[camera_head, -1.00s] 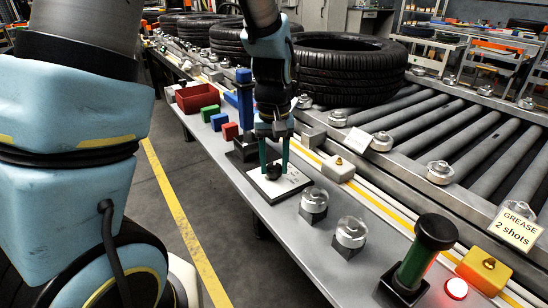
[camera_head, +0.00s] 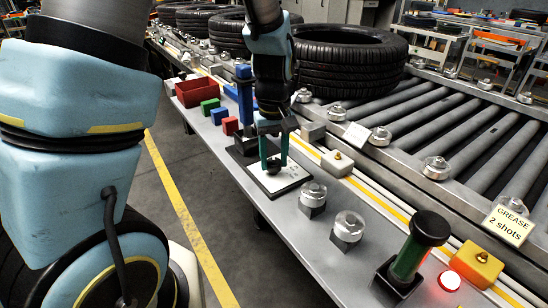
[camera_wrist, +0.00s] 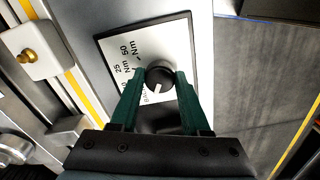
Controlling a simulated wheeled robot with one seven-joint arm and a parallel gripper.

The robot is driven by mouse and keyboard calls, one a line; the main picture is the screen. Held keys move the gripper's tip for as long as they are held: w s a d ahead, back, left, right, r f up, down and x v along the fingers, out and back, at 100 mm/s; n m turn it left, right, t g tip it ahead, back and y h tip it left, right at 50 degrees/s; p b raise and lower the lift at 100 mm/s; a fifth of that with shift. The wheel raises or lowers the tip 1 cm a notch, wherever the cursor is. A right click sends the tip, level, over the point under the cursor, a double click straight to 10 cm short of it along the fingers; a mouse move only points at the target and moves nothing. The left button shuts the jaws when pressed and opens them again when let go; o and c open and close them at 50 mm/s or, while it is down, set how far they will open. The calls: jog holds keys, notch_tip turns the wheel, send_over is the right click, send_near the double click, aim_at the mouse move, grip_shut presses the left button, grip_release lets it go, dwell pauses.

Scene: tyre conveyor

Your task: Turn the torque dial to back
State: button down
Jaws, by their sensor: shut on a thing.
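The torque dial (camera_wrist: 159,74) is a round black knob on a white plate (camera_wrist: 185,45) with a dark border. The plate carries printed marks, among them 25 Nm and 50 Nm; the lettering nearest my gripper is partly hidden and hard to read. A white pointer line on the knob points toward that lower lettering in the wrist view. My gripper (camera_wrist: 160,80) has its two green fingers shut on the dial, one at each side. In the head view my gripper (camera_head: 273,162) reaches down to the plate (camera_head: 291,178) on the grey bench.
Clear-capped knobs (camera_head: 312,197) and a green cylinder with a black top (camera_head: 415,245) stand nearer on the bench. A red bin (camera_head: 202,92) and coloured blocks lie beyond. A roller conveyor (camera_head: 440,120) with tyres (camera_head: 347,60) runs along the right.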

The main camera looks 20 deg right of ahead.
aim_at(274, 161)
jog(key=shift+c, duration=1.9)
grip_release()
notch_tip(274, 161, up, 11)
jog(key=shift+f, duration=0.1)
jog(key=a+f+t+p, duration=0.1)
jog(key=a+f, duration=0.2)
jog(key=a, duration=2.1)
jog(key=shift+w+m+t+p, duration=0.15)
jog(key=shift+m+t+p, duration=0.15)
jog(key=shift+m, duration=0.1)
